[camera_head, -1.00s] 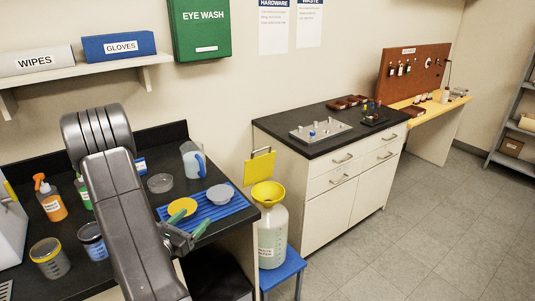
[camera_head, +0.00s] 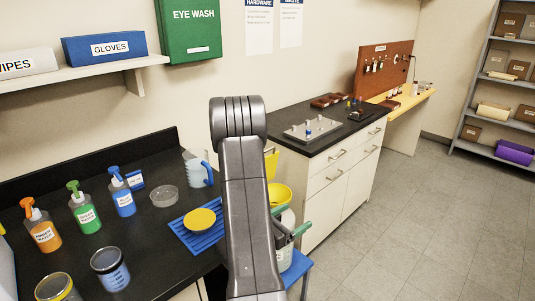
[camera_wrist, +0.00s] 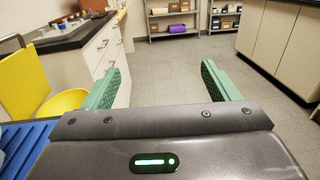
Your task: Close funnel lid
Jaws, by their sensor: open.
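The funnel lid (camera_head: 271,163) is a yellow square plate standing upright at the back of the yellow funnel (camera_head: 280,193). The lid is raised, and the funnel mouth is open. The funnel sits on a white bottle (camera_head: 285,255), partly hidden by my arm and gripper. In the wrist view the lid (camera_wrist: 22,82) and the funnel (camera_wrist: 62,102) are at the left edge, left of my fingers. My gripper (camera_head: 290,224) has green fingers, seen in front of the bottle in the head view. It is open and empty (camera_wrist: 162,83), apart from the lid.
The bottle stands on a blue stool (camera_head: 297,268). Left of my arm is a black bench with a blue ridged mat (camera_head: 203,238), a yellow dish (camera_head: 200,219) and several spray bottles. A white cabinet (camera_head: 325,195) stands behind the funnel. The floor at right is clear.

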